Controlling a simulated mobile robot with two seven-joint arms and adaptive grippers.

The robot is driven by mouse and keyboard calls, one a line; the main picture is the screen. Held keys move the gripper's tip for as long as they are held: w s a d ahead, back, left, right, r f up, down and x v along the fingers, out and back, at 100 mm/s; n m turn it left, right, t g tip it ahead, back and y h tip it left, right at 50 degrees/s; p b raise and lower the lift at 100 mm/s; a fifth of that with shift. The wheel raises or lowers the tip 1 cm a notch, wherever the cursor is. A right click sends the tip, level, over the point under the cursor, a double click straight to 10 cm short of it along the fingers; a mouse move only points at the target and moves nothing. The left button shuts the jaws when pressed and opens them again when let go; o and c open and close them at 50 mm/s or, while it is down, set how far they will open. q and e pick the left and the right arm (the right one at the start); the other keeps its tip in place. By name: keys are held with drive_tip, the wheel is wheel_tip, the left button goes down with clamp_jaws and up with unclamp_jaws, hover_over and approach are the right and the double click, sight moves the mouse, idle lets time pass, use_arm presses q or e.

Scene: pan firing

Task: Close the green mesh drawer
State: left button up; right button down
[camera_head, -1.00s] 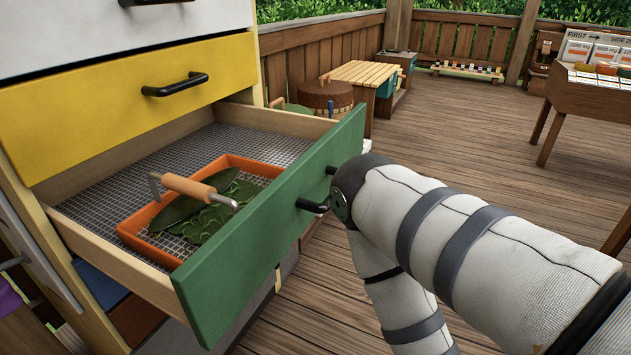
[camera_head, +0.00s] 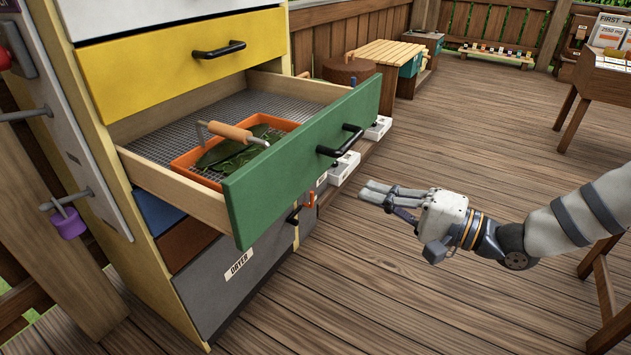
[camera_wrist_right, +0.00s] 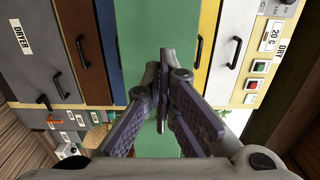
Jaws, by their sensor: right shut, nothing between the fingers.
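The green mesh drawer (camera_head: 303,167) is pulled out of the cabinet, with its mesh floor showing and a black bar handle (camera_head: 342,142) on its front. An orange tray (camera_head: 183,167) with dark green leaves (camera_head: 232,150) and a wooden-handled tool (camera_head: 229,131) is inside it. My right gripper (camera_head: 366,192) is shut and empty, in front of the drawer, to the right of and below the handle, apart from it. In the right wrist view the shut fingers (camera_wrist_right: 163,92) are seen against the green front (camera_wrist_right: 165,30). My left gripper is not in view.
A closed yellow drawer (camera_head: 165,62) is above. Blue, brown and grey drawers, one labelled DRYER (camera_head: 238,265), are below. Small white boxes (camera_head: 345,167) lie beyond the handle. A table (camera_head: 598,72) stands at the right. The wooden deck (camera_head: 400,290) in front is clear.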

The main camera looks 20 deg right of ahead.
sight(297, 171)
drive_tip(key=b+x, duration=0.1)
drive_tip(key=x, duration=0.7)
drive_tip(key=f+b+x, duration=0.1)
drive_tip(key=x, duration=0.3)
drive_tip(key=shift+f+b, duration=0.1)
drive_tip(key=shift+b, duration=0.25)
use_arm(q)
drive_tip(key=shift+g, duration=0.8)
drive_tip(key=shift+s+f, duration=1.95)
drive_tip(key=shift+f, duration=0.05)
use_arm(e)
drive_tip(key=shift+w+a, duration=0.3)
drive_tip(key=shift+w, duration=0.1)
drive_tip(key=shift+r, duration=0.2)
drive_tip(key=shift+w, duration=0.1)
